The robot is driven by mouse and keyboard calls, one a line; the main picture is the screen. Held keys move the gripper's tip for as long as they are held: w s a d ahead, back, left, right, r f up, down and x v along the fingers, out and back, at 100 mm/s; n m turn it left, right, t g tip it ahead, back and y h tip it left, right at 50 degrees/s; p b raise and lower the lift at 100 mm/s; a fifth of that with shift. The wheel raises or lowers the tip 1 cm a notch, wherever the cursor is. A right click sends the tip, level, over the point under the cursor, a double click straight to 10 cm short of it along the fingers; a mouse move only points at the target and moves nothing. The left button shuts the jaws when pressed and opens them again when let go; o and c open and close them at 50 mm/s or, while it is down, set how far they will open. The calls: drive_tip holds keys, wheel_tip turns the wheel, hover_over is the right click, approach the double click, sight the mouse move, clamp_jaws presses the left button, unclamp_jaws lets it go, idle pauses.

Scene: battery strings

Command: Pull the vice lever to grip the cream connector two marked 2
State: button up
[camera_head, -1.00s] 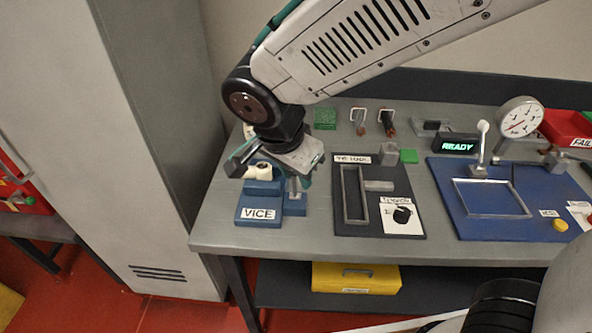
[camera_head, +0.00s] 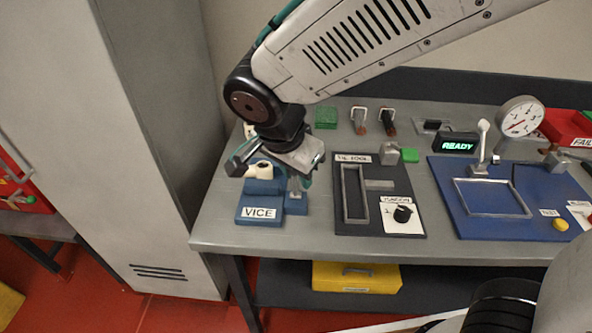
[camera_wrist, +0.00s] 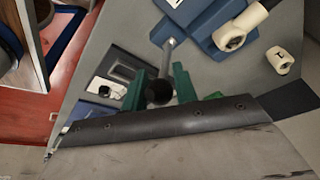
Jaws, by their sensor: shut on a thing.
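The blue vice (camera_head: 258,205), labelled VICE, stands at the left end of the bench. It also shows at the top of the wrist view (camera_wrist: 207,22). A cream connector (camera_head: 263,170) sits in the vice. In the wrist view the seated connector (camera_wrist: 238,30) shows its round open end, and I cannot read a number on it. The vice lever is a grey rod (camera_wrist: 168,56) with a black knob (camera_wrist: 159,93). My gripper (camera_wrist: 160,86) has its green fingers shut on the knob, one on each side.
A second cream connector (camera_wrist: 280,60) lies loose on the bench beside the vice. A dark tool board (camera_head: 400,219) lies right of the vice, then a blue panel (camera_head: 450,223) with a dial gauge (camera_head: 519,118). A tall grey cabinet (camera_head: 120,130) stands close on the left.

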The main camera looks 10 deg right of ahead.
idle(0.4)
drive_tip(key=o, duration=1)
drive_tip(key=shift+c, duration=0.2)
drive_tip(key=v, duration=0.7)
drive_tip(key=shift+r, duration=0.35)
drive_tip(key=shift+s, duration=0.1)
